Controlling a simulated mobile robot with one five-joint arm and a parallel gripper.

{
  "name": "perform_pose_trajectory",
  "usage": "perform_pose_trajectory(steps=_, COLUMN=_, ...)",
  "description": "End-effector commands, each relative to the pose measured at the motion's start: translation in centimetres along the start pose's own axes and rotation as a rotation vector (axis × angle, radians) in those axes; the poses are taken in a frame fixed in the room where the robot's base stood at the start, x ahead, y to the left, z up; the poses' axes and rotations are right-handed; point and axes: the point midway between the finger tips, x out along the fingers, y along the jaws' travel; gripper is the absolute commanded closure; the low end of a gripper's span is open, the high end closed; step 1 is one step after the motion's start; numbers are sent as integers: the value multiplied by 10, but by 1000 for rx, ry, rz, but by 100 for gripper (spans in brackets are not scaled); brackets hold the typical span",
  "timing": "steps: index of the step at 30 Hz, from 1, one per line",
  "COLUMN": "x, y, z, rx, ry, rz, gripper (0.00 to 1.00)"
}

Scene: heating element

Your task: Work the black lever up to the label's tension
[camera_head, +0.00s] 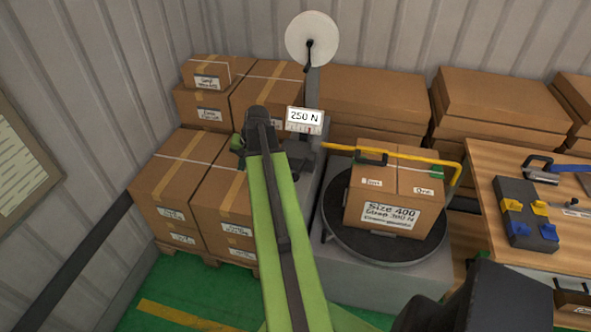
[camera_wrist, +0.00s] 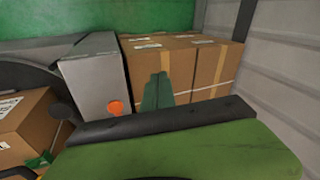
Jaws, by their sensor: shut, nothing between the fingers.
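The carton (camera_head: 380,190) on the black turntable (camera_head: 385,245) has a white label (camera_head: 391,214) that appears to read "Size 400, Strap 300 N". A display (camera_head: 304,117) on the grey post reads 250 N, with a small scale below it. I cannot clearly identify the black lever; a dark rounded knob (camera_wrist: 62,110) shows at the left in the wrist view, beside the grey housing (camera_wrist: 95,80). My gripper (camera_wrist: 157,90) is shut and empty, in front of the stacked cartons and right of the housing. In the head view my arm mostly hides it.
An orange knob (camera_wrist: 115,107) is near the housing. A white disc (camera_head: 312,39) tops the post. A yellow bar (camera_head: 400,153) runs above the carton. Stacked cartons (camera_head: 175,185) stand at the left. A wooden bench (camera_head: 490,175) with tools is at the right.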

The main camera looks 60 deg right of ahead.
Motion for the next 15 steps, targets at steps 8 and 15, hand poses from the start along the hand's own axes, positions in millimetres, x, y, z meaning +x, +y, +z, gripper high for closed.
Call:
perform_pose_trajectory(steps=8, x=-70, y=136, z=-86, rx=338, ry=148, rz=-67, gripper=100)
perform_pose_trajectory(steps=15, x=-90, y=179, z=-103, rx=435, ry=196, rz=-88, gripper=100)
